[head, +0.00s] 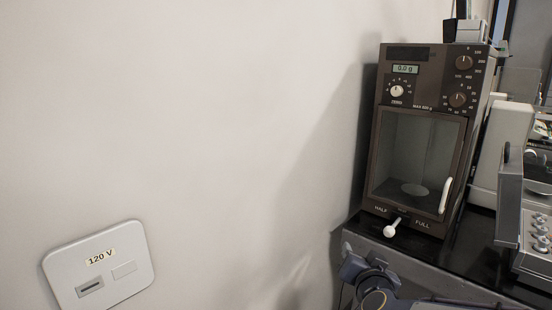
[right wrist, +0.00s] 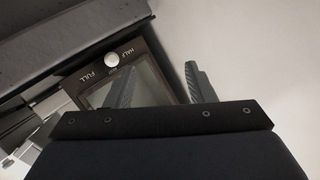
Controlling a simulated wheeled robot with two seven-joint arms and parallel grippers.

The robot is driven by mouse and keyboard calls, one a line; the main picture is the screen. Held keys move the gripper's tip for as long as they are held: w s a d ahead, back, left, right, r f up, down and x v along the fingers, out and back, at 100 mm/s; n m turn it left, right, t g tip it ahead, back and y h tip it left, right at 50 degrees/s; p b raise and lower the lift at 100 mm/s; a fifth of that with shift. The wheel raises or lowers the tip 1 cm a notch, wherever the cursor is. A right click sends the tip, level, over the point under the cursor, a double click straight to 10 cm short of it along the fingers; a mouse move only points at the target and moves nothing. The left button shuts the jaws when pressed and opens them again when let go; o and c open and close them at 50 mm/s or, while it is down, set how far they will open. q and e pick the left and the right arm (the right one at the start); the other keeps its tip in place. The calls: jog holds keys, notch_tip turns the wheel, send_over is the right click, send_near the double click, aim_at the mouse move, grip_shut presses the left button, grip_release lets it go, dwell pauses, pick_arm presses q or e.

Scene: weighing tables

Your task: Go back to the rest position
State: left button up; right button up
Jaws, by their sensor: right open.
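My right gripper (right wrist: 157,84) is open and empty in the right wrist view, its two fingers apart in front of the weighing balance. In the head view, part of my right arm shows at the bottom, just below the table edge; its fingertips are hard to make out there. My left gripper is not in view. The brown weighing balance (head: 374,150) stands on the dark table at the right, its glass door closed and its display reading 0.0 g. It shows inverted in the right wrist view (right wrist: 72,83).
The dark table (head: 465,250) has its front edge close to my right arm. Grey equipment with knobs (head: 538,240) stands right of the balance. A wall panel marked 120 V (head: 128,288) is at lower left. The pale wall (head: 200,120) fills the left side.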

jog(key=s+d+f+n+g+y, duration=0.1)
jog(key=s+f+n+g+y, duration=0.25)
jog(key=s, duration=1.15)
jog(key=s+d+f+n+g+y, duration=0.15)
jog(key=s+f+g, duration=0.35)
jog(key=s, duration=1)
notch_tip(320, 180, up, 20)
jog(key=g+p, duration=0.1)
jog(key=p, duration=1.8)
jog(key=shift+s+a+f+m, duration=0.15)
jog(key=shift+a+f+m, duration=0.1)
jog(key=shift+a+m, duration=0.05)
